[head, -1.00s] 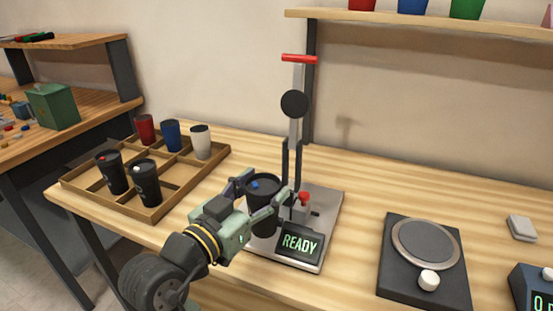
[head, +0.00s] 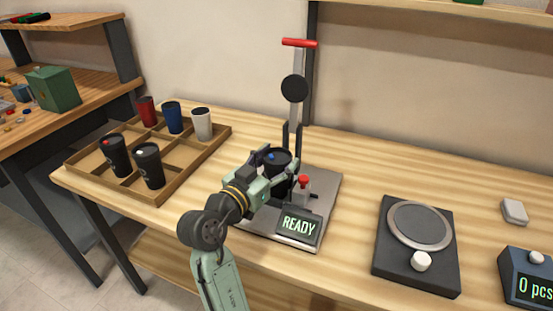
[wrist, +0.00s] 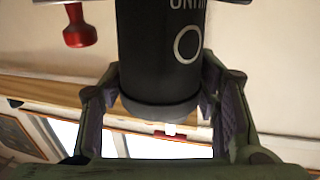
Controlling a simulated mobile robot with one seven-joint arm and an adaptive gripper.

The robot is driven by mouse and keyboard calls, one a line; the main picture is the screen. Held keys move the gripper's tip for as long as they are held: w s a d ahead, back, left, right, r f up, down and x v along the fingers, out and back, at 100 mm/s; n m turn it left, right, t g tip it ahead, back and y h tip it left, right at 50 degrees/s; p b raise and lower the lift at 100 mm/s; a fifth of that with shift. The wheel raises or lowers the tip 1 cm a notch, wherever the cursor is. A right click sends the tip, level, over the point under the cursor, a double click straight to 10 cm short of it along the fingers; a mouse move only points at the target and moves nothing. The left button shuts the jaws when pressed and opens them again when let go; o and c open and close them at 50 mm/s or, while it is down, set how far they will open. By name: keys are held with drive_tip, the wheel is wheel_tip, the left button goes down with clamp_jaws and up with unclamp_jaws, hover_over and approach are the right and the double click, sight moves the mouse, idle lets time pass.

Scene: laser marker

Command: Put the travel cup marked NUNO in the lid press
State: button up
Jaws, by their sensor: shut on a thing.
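My gripper (head: 280,176) is shut on a black travel cup (head: 277,157) with a blue dot on its lid. In the wrist view the cup (wrist: 160,60) sits between my fingers and bears a white ring and partly cut-off lettering, so I cannot read the whole name. The lid press (head: 326,205) has a grey base, an upright with a red handle (head: 300,43) and a round black head (head: 294,88). The cup is upright over the base, in front of the upright and below the head. My gripper hides its foot, so I cannot tell whether it touches the base.
A divided wooden tray (head: 158,190) at left holds red, blue, white and black cups. A red knob (head: 304,180) and a READY display (head: 298,226) are close to my gripper. A black device with a round plate (head: 418,224) stands right. The table between is clear.

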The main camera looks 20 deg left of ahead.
drive_tip(key=shift+f+b, duration=0.25)
drive_tip(key=shift+b, duration=0.1)
drive_tip(key=o, duration=0.7)
drive_tip(key=shift+r, duration=0.1)
drive_tip(key=shift+o, duration=0.2)
